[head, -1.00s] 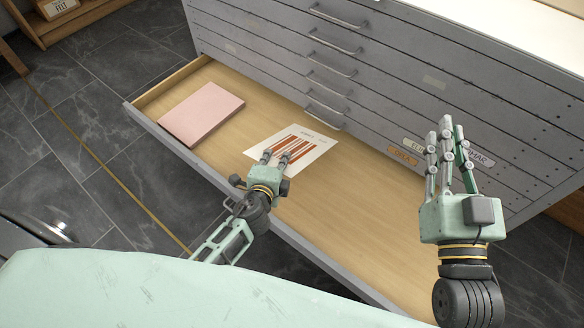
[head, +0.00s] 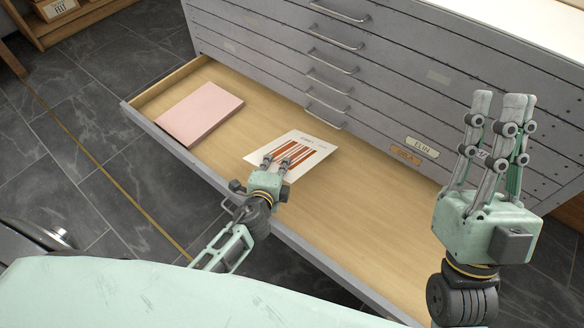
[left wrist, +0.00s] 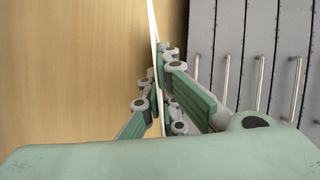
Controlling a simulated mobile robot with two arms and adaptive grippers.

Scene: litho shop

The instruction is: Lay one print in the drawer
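The print (head: 303,150), a white sheet with red-brown stripes, is at the middle of the open drawer (head: 345,205) in the head view. My left gripper (head: 277,160) is shut on its near edge. In the left wrist view the print (left wrist: 153,25) shows edge-on as a thin white strip between the fingers (left wrist: 158,85). I cannot tell whether the sheet touches the drawer floor. My right gripper (head: 502,98) is at the right, fingers up and apart, with nothing between them.
A pink folder or stack (head: 200,112) lies in the drawer's left part. The drawer's right part is clear. The grey cabinet (head: 400,80) rises behind, with several closed drawers and metal handles. Small labels (head: 422,147) sit on its front. A wooden shelf (head: 75,20) stands at the upper left.

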